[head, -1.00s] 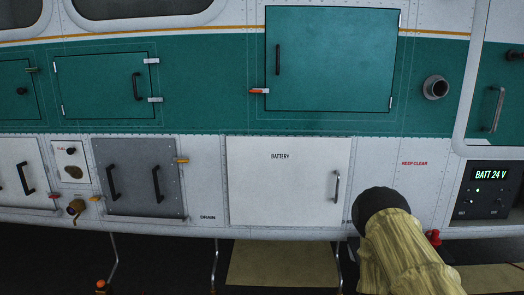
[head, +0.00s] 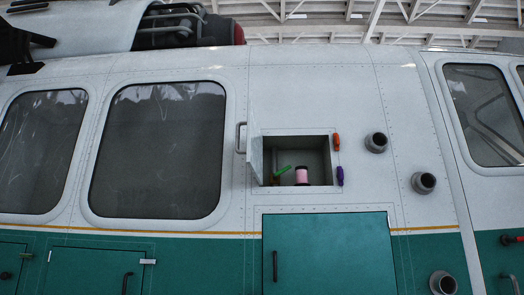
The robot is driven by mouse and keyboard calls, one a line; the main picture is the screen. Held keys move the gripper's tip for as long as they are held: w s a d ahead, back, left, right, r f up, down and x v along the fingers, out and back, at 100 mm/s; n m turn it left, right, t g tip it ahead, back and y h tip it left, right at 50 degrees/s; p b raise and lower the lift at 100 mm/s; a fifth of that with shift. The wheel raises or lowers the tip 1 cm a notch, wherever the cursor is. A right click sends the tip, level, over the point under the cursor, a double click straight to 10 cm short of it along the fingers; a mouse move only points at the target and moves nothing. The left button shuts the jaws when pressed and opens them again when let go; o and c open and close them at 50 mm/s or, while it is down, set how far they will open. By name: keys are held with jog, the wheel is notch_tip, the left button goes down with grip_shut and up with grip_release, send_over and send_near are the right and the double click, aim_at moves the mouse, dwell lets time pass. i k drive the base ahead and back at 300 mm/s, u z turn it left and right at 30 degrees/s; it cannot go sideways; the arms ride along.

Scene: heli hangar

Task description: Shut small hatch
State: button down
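A small hatch door (head: 256,158) stands open on the white upper side of the helicopter, swung out to the left of its opening. A grey handle (head: 241,138) is on its outer face. The open compartment (head: 318,148) is a dark recess. Inside it are a pink cylinder (head: 302,175) with dark ends and a green item (head: 282,170). An orange latch (head: 337,142) and a purple latch (head: 340,176) are on the right edge of the opening. My gripper is not in view.
A large teal hatch (head: 330,255) is shut just below the opening. Round ports (head: 376,142) stick out to the right. Large dark windows (head: 158,150) lie to the left.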

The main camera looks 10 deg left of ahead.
aim_at(254, 152)
jog(key=i, duration=0.6)
jog(key=u, duration=2.15)
jog(key=i, duration=1)
jog(key=z, duration=2.4)
